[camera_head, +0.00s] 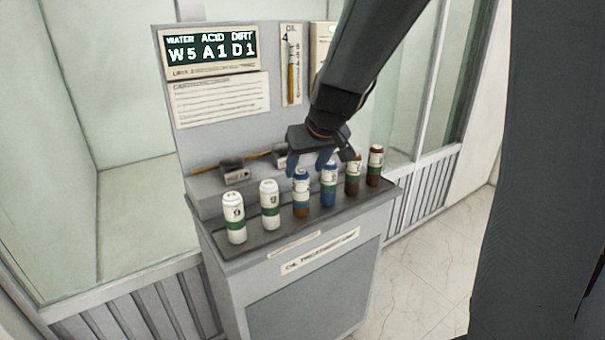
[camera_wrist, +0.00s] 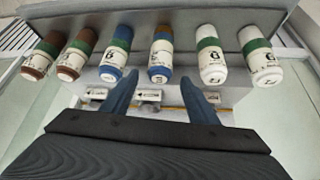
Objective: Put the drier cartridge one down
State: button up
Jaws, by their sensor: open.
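Several cartridges stand upright in a row on the unit's shelf, and I cannot read which is drier cartridge one. From left in the head view are two white ones with green bands (camera_head: 233,217) (camera_head: 270,204), two blue ones (camera_head: 302,193) (camera_head: 329,185) and two brown ones (camera_head: 352,174) (camera_head: 375,165). In the wrist view the order is reversed, with blue (camera_wrist: 161,55) and white (camera_wrist: 211,54) near the middle. My gripper (camera_head: 309,165) is open with nothing between its fingers, close to the blue cartridges. Its fingertips (camera_wrist: 165,82) show apart in the wrist view.
The grey oil treatment unit (camera_head: 312,290) carries the shelf. Small labelled dark blocks (camera_head: 235,172) sit behind the cartridges. A back panel holds a display (camera_head: 210,51) reading W5 A1 D1 and a card (camera_head: 220,100). Glass-walled cabinets flank the unit.

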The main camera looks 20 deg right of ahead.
jog(key=v, duration=0.6)
jog(key=s+f+m+g, duration=0.1)
jog(key=s+f+g, duration=0.4)
jog(key=s+f, duration=1.1)
jog(key=s, duration=0.2)
jog(key=shift+s+a+f+g+h+b, duration=0.15)
jog(key=shift+s+a+g+h+b, duration=0.15)
jog(key=shift+s+a+h, duration=0.1)
